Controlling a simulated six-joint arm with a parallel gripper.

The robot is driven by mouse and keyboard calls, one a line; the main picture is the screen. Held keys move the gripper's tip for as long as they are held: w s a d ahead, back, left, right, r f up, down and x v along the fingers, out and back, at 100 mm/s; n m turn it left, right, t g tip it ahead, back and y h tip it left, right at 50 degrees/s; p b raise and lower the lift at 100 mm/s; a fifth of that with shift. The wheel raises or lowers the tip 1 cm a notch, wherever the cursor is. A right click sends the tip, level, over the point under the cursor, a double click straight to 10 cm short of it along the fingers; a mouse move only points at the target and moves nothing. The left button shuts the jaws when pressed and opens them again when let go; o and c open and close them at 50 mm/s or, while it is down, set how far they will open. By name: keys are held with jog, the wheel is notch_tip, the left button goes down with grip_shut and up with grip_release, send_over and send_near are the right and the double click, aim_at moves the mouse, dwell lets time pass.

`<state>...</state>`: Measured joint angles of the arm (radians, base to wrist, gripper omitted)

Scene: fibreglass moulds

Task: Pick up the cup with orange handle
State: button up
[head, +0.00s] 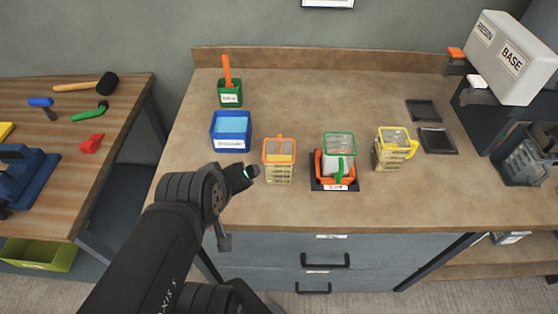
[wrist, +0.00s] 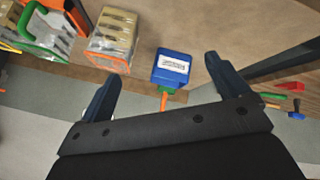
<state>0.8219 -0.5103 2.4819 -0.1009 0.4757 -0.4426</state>
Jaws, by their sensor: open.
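The cup with orange handle (head: 279,172) is a clear, ribbed cup with an orange rim, standing upright on the workbench. In the wrist view this cup (wrist: 112,36) is at the upper left, outside the space between the fingers. My gripper (head: 249,172) is just left of the cup in the head view, apart from it as far as I can see. In the wrist view my gripper (wrist: 161,72) has its fingers wide apart with nothing held between them. The arm hides most of the gripper in the head view.
Right of it stand a green-handled cup (head: 340,142) at an orange-and-black holder (head: 335,183) and a yellow-handled cup (head: 391,156). Behind are a blue bin (head: 230,145) and a green box (head: 230,100) with an orange handle.

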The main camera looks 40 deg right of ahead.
jog(key=s+f+m+g+y, duration=0.1)
jog(key=s+f+m+y, duration=0.15)
jog(key=m, duration=0.55)
jog(key=m+t+h, duration=0.6)
jog(key=m, duration=2.8)
send_near(279, 144)
jog(key=shift+g, duration=0.3)
jog(key=shift+x, duration=3.9)
jog(key=shift+w+r, duration=0.1)
jog(key=shift+r, duration=0.05)
